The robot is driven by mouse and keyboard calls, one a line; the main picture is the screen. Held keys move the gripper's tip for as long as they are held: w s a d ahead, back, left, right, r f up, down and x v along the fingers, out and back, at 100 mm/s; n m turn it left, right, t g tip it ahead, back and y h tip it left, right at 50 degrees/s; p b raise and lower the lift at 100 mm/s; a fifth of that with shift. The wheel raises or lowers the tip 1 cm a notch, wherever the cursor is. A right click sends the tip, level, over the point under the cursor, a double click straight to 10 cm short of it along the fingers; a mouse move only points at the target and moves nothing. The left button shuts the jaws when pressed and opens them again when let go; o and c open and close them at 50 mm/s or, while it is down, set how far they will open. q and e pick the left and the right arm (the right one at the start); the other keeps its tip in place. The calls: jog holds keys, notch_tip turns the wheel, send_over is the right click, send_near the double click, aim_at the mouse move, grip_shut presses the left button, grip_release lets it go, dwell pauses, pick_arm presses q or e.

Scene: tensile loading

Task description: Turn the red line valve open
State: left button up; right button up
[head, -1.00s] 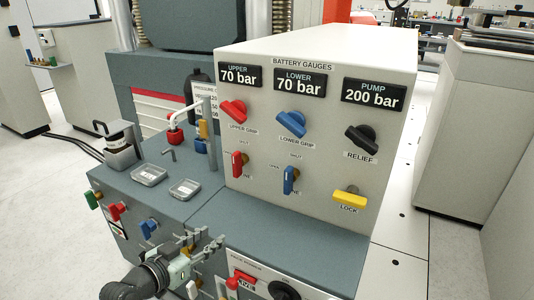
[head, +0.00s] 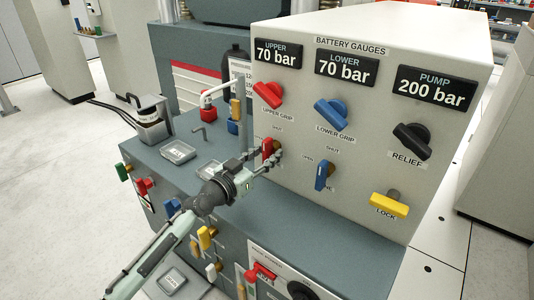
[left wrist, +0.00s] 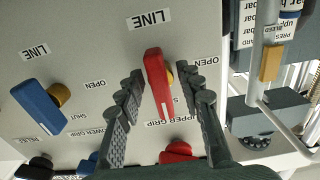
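The red line valve (head: 267,147) is the lower red handle on the gauge panel, below the red upper grip handle (head: 268,94). It stands upright, with the SHUT label above it and its lower part partly hidden by my left gripper (head: 264,160). In the left wrist view, which is upside down, the red line valve (left wrist: 158,85) lies between the two spread fingers of my left gripper (left wrist: 168,75). There are gaps on both sides, and the OPEN label is beside the handle. My right gripper is not in view.
The blue line valve (head: 324,175) is right of the red one, and it also shows in the left wrist view (left wrist: 40,105). The blue lower grip handle (head: 331,114), black relief knob (head: 411,140) and yellow lock handle (head: 389,205) share the panel. A post (head: 241,100) stands left of it.

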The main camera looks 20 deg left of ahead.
pick_arm(q)
jog(key=shift+w, duration=0.1)
grip_shut()
